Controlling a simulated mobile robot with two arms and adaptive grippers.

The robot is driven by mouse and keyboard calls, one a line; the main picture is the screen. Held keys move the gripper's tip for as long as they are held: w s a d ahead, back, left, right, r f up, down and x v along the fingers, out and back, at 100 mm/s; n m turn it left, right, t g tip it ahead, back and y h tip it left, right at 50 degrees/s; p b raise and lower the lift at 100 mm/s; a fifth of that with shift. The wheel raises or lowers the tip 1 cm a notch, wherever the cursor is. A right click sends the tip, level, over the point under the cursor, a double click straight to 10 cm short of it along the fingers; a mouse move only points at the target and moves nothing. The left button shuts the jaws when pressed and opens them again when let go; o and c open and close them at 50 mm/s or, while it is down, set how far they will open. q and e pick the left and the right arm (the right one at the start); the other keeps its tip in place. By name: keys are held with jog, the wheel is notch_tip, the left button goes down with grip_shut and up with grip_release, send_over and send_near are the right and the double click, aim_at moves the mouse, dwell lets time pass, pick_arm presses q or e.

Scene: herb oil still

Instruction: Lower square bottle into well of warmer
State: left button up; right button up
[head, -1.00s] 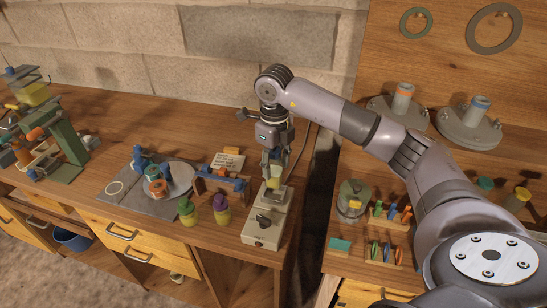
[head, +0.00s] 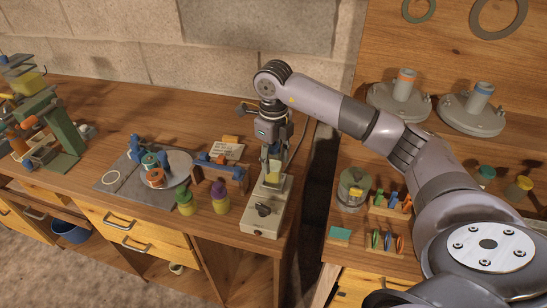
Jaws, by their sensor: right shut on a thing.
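My right gripper (head: 273,160) points down over the warmer and is shut on the square bottle (head: 273,178). The bottle is small, with yellowish contents, and looks upright. The warmer (head: 262,215) is a cream, box-like unit with a dark knob on its front face, near the table's front right corner. The bottle's lower end is at the warmer's rear top, where the well is. I cannot tell how deep it sits, as the well's inside is hidden. My left gripper is not in view.
Green-capped (head: 187,202) and purple-capped (head: 220,197) bottles stand left of the warmer. A blue-and-wood rack (head: 222,178) is behind them. A grey mat (head: 125,180) with a round plate lies further left. A glass jar (head: 352,188) stands on the right-hand bench across a gap.

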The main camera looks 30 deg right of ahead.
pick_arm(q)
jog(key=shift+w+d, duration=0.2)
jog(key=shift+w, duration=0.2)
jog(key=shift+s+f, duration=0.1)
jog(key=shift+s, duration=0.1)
pick_arm(e)
jog(key=shift+f+b, duration=0.3)
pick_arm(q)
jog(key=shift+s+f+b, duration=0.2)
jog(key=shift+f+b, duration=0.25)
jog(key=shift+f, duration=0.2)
pick_arm(e)
jog(key=shift+f, duration=0.6)
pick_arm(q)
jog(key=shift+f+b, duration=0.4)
pick_arm(e)
jog(key=shift+f, duration=0.45)
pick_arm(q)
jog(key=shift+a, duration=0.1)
pick_arm(e)
jog(key=o, duration=1.4)
jog(key=shift+c, duration=0.2)
jog(key=shift+c, duration=0.5)
jog(key=shift+r+p, duration=2.3)
jog(key=shift+r, duration=1.25)
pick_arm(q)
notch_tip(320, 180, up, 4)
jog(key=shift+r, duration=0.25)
